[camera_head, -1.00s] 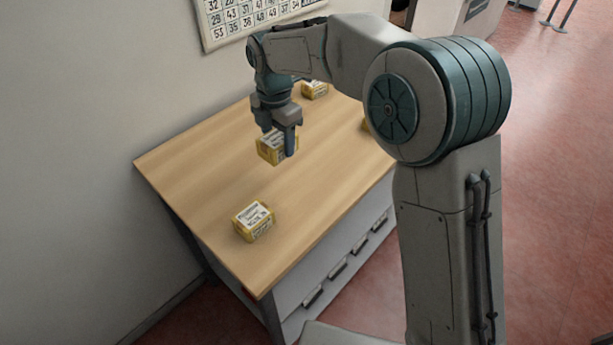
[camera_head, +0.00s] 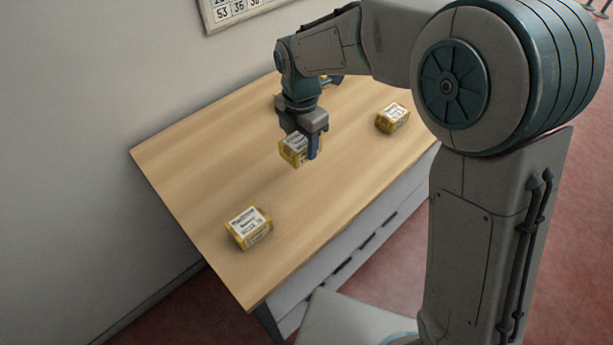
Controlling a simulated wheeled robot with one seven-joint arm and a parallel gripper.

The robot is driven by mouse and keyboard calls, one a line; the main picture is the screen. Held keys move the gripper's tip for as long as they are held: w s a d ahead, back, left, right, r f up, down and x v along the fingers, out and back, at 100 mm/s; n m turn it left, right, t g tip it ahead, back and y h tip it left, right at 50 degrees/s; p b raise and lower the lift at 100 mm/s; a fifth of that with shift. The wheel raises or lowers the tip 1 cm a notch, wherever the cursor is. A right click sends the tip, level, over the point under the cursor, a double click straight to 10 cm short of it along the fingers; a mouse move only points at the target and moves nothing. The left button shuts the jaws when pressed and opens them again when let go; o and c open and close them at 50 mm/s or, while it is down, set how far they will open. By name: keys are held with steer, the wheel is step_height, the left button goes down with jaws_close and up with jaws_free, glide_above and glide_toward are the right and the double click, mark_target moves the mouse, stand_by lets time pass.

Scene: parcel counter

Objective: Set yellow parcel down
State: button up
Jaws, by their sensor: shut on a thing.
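My gripper (camera_head: 301,145) points down over the middle of the wooden counter (camera_head: 200,165). It is shut on a yellow parcel (camera_head: 289,150) with a white label. The fingers hide part of this parcel. I cannot tell whether its underside touches the counter or hangs just above it. A second yellow parcel (camera_head: 249,228) lies on the counter at the near left. A third yellow parcel (camera_head: 392,118) lies near the counter's right edge.
A wall with a number board (camera_head: 235,12) borders the counter's far left side. Bare counter lies between the held parcel and the near left one. Drawers are below the front edge.

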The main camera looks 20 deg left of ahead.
glide_above(306, 189)
step_height(306, 189, down, 3)
steer(key=shift+f, duration=0.1)
steer(key=shift+f+p, duration=0.45)
steer(key=shift+f, duration=1.5)
steer(key=shift+f, duration=0.15)
steer(key=o, duration=1)
steer(key=shift+o, duration=0.2)
step_height(306, 189, up, 12)
